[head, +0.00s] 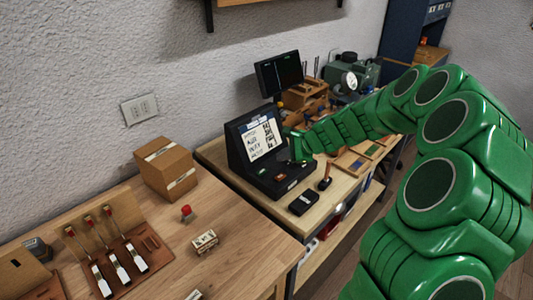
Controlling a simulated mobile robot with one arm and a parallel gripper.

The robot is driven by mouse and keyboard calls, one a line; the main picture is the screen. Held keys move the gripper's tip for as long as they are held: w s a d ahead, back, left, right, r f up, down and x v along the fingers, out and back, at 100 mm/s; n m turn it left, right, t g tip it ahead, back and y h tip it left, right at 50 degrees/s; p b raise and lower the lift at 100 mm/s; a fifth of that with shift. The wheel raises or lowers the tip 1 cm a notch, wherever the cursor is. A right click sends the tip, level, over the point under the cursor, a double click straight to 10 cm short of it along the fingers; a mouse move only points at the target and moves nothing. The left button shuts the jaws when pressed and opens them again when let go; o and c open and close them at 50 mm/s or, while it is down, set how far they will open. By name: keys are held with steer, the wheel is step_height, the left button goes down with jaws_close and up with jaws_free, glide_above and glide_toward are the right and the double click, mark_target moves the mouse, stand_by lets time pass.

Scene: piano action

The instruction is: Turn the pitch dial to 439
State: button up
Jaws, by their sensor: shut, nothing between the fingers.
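A black box-shaped device (239,152) with a sloped face stands on the light wooden bench in the middle. A white sheet with handwriting (264,141) is on its face. Small controls (264,171) show on its lower front, one with a green tint, but I cannot make out which is the pitch dial or read any value. My green arm reaches in from the right. My gripper (298,158) is shut and empty at the device's right front side. It covers part of that side, and I cannot tell whether it touches the device.
A small black box (303,201) and a wooden-handled tool (325,181) are on the bench in front of the device. A dark monitor (279,74) stands behind it. A cardboard box (166,169) and a red-topped item (187,214) are on the left table.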

steer(key=o, duration=0.4)
steer(key=shift+w+d, duration=0.2)
steer(key=shift+w, duration=0.05)
steer(key=o, duration=0.6)
steer(key=w, duration=0.1)
steer(key=w+d, duration=0.1)
steer(key=d+g, duration=0.1)
steer(key=shift+w+f+h, duration=0.3)
steer(key=shift+w+h, duration=0.1)
steer(key=shift+o, duration=0.2)
steer(key=w+d+g+h, duration=0.1)
steer(key=w, duration=0.1)
steer(key=w+d+g+h, duration=0.1)
steer(key=w+h, duration=0.1)
steer(key=w+d+n+g+h, duration=0.1)
steer(key=w+h, duration=0.1)
steer(key=shift+w+r, duration=0.2)
steer(key=shift+w, duration=0.2)
steer(key=shift+w+a+r+g+h, duration=0.15)
steer(key=shift+w+r+g+h, duration=0.1)
steer(key=shift+w+g+h, duration=0.35)
steer(key=shift+a+r+h, duration=0.1)
steer(key=shift+r+h, duration=0.15)
steer(key=shift+h, duration=0.15)
steer(key=shift+f, duration=3.9)
